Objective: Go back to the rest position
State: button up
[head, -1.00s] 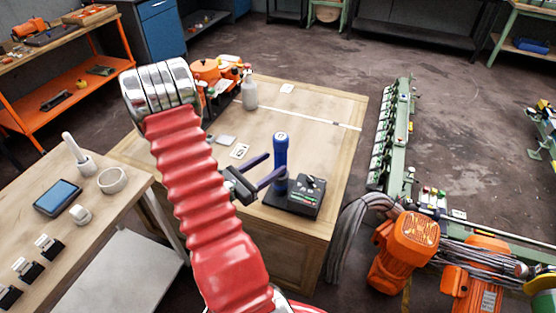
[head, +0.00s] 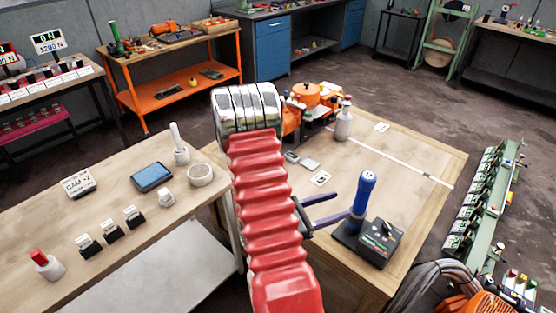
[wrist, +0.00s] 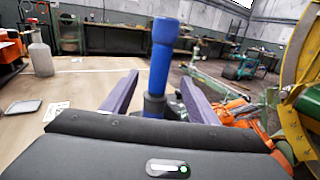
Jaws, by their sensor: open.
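My gripper (head: 343,204) is open and empty, at the end of my red bellows-covered arm (head: 262,190). Its two dark purple fingers point toward a blue upright handle (head: 362,200). The handle stands in a black base box (head: 380,243) near the front edge of the wooden table (head: 425,205). In the wrist view the handle (wrist: 160,70) shows between the two spread fingers (wrist: 158,92), slightly beyond them. I cannot tell exactly how far the tips are from it. My arm hides part of the gripper body in the head view.
A white bottle (head: 343,124) and an orange machine (head: 305,97) stand at the table's back. The left bench (head: 120,185) holds a tablet (head: 151,177), a mortar and several small blocks. A green rail (head: 485,200) is at the right. Open floor lies behind.

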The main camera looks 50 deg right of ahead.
jog(key=shift+f, duration=0.1)
jog(key=s+a+f+m+g+y, duration=0.2)
jog(key=s+a+f+m+y, duration=0.1)
jog(key=s+a+m+y, duration=0.15)
jog(key=a+r+m+y, duration=0.1)
jog(key=a+m+y, duration=0.35)
jog(key=a, duration=0.45)
jog(key=w+a+r+m+t+y, duration=0.2)
jog(key=w+a+r+t, duration=0.25)
jog(key=w+a, duration=0.35)
jog(key=w+a+r+m+t+y, duration=0.2)
jog(key=w+a+r+t, duration=0.3)
jog(key=a, duration=0.5)
jog(key=w+a+r+n+t+y, duration=0.1)
jog(key=w+a+r+t+y, duration=0.1)
jog(key=a+r+t, duration=0.5)
jog(key=w+a+r, duration=0.1)
jog(key=a+r, duration=0.3)
jog(key=r, duration=0.2)
jog(key=shift+w+a+t, duration=0.2)
jog(key=shift+a+t, duration=0.1)
jog(key=shift+t, duration=0.05)
